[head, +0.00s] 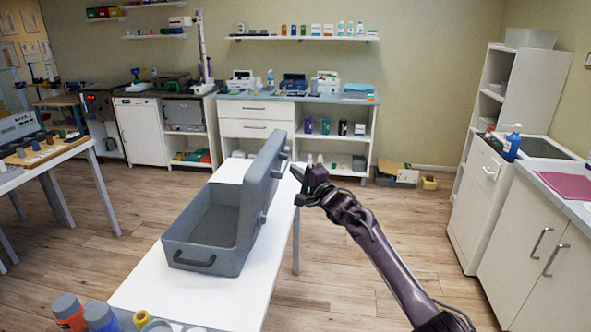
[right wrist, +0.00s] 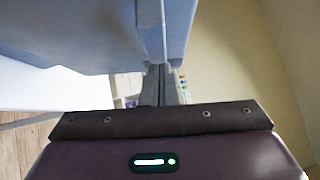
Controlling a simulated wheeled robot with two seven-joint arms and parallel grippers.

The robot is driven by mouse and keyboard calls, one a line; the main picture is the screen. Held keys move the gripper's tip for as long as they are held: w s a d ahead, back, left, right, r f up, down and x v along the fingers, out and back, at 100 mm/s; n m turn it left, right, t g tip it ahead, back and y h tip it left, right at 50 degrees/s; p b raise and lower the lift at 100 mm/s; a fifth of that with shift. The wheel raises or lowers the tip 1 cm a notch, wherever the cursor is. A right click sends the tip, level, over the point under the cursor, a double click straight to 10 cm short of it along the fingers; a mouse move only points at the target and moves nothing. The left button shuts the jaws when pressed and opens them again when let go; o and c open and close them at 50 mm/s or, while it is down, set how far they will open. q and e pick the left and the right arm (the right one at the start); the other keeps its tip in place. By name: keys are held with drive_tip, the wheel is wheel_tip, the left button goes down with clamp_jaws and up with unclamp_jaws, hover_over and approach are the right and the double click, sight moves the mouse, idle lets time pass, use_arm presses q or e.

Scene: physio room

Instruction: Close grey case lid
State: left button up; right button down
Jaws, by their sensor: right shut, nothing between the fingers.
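The grey case (head: 207,235) sits on a white table (head: 225,300) in the head view. Its lid (head: 262,185) stands up, open, along the case's right side, and the inside of the case looks empty. My right gripper (head: 300,172) is shut and empty, just right of the lid's upper part. In the right wrist view the lid (right wrist: 95,35) fills the upper left, and the shut fingers (right wrist: 160,85) are close beside it; I cannot tell whether they touch. My left gripper is not in view.
Several bottles (head: 100,316) stand at the table's near end. Another table (head: 50,160) with small items is at the left. A white cabinet (head: 480,190) with a sink is at the right. The wood floor between the table and the right cabinets is clear.

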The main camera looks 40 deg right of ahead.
drive_tip(key=shift+w+a, duration=0.1)
drive_tip(key=shift+w, duration=0.05)
drive_tip(key=shift+r, duration=0.1)
